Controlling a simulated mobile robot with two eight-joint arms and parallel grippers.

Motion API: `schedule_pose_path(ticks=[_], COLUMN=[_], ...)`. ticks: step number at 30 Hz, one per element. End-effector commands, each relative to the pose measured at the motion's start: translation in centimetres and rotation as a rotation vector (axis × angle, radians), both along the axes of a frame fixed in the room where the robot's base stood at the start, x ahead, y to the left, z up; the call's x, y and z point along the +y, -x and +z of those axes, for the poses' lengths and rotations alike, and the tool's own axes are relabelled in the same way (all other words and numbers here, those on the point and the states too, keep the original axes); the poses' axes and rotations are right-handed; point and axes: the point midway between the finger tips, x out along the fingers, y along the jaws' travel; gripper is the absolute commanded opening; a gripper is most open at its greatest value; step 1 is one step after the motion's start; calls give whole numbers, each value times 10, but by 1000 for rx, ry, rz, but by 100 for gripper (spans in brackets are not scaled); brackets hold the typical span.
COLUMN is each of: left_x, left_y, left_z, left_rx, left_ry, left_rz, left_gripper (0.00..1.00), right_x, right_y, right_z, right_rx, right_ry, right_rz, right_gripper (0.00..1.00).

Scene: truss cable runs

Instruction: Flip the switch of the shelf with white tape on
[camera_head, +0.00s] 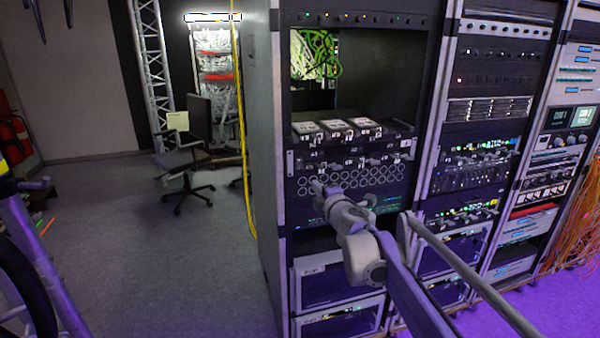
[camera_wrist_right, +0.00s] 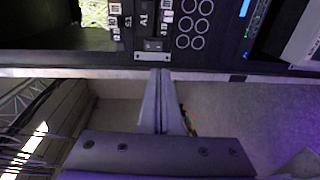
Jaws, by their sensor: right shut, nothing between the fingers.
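A shelf row (camera_head: 352,159) with white labels and small switches crosses the rack in the head view. Which shelf bears white tape is hard to tell at this size. In the right wrist view, white labels (camera_wrist_right: 168,17) and a small dark switch block (camera_wrist_right: 153,45) sit at the rack's edge, beside the printed marks A1 and S1. My right gripper (camera_head: 317,188) is in front of the panel below the shelf row, near its left side. In the wrist view its shut, empty fingers (camera_wrist_right: 161,73) point at the switch block; contact cannot be told. My left gripper is out of view.
A panel with rows of round ports (camera_head: 360,181) lies beside my right gripper. More racks (camera_head: 485,120) stand to the right. Open floor (camera_head: 140,250), an office chair (camera_head: 188,165) and a yellow cable (camera_head: 244,150) are to the left.

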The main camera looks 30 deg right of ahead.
Motion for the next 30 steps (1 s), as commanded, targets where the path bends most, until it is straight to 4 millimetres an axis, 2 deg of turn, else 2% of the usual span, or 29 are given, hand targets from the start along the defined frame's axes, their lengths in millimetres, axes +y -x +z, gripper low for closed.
schedule_pose_path(ticks=[7, 21, 30], left_x=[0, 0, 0], left_y=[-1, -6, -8], left_z=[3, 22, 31], left_rx=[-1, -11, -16], left_ry=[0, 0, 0], left_rz=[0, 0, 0], left_gripper=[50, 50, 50], right_x=[-3, -23, -31], right_y=[-15, -99, -131], right_z=[-1, -11, -15], right_rx=[0, -1, -1], right_ry=[-1, -2, -2], right_rz=[1, 1, 0], right_gripper=[0, 0, 0])
